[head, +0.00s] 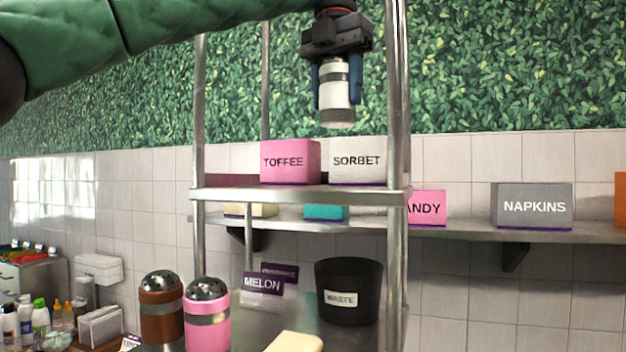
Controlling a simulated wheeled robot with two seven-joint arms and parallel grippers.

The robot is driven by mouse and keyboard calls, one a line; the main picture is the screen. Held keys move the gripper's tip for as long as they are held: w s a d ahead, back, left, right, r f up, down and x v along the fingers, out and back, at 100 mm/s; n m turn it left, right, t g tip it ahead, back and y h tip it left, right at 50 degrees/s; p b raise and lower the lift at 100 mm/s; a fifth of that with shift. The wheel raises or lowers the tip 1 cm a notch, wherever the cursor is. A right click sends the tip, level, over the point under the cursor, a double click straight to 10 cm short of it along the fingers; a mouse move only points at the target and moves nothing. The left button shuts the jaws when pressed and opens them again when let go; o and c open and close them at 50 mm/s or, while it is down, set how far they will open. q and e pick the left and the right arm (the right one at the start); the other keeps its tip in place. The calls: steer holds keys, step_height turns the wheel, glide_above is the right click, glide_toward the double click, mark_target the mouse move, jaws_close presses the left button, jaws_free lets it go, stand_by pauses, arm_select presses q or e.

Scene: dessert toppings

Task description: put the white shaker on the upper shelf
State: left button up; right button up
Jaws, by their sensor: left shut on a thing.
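The white shaker (337,96), with a grey band, is held in my left gripper (338,85), which reaches in from the upper left on the green arm. The blue fingers are shut on its two sides, and the shaker hangs upright in the air. In the picture it is above the upper shelf (300,195) and over the white SORBET box, with a gap beneath it. The upper shelf is a metal plate between upright posts. My right gripper is not in view.
A pink TOFFEE box (290,162) and the SORBET box (357,161) stand on the upper shelf. Metal posts (397,90) flank it. Below are a brown shaker (161,310), a pink shaker (207,315) and a black WASTE bin (349,290). A grey NAPKINS box (532,206) is at right.

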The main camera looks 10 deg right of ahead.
mark_target(335, 126)
arm_select(q)
steer(key=f, duration=0.1)
steer(key=f+p, duration=0.1)
steer(key=s+a+f, duration=0.1)
steer(key=shift+s+f, duration=0.1)
steer(key=f, duration=0.2)
steer(key=w+p, duration=0.1)
steer(key=shift+d+f, duration=0.35)
steer(key=shift+f, duration=0.05)
steer(key=shift+f+p, duration=0.35)
steer(key=shift+s+f+p, duration=0.25)
steer(key=shift+f+p, duration=0.35)
steer(key=shift+f, duration=0.35)
steer(key=shift+s+a+f, duration=0.1)
steer(key=shift+a+f, duration=0.05)
steer(key=shift+f, duration=0.3)
steer(key=shift+w+f, duration=0.15)
steer(key=shift+w, duration=0.05)
steer(key=o, duration=0.7)
steer(key=shift+d, duration=0.2)
steer(key=o, duration=0.3)
steer(key=shift+s+a, duration=0.1)
steer(key=shift+o, duration=0.2)
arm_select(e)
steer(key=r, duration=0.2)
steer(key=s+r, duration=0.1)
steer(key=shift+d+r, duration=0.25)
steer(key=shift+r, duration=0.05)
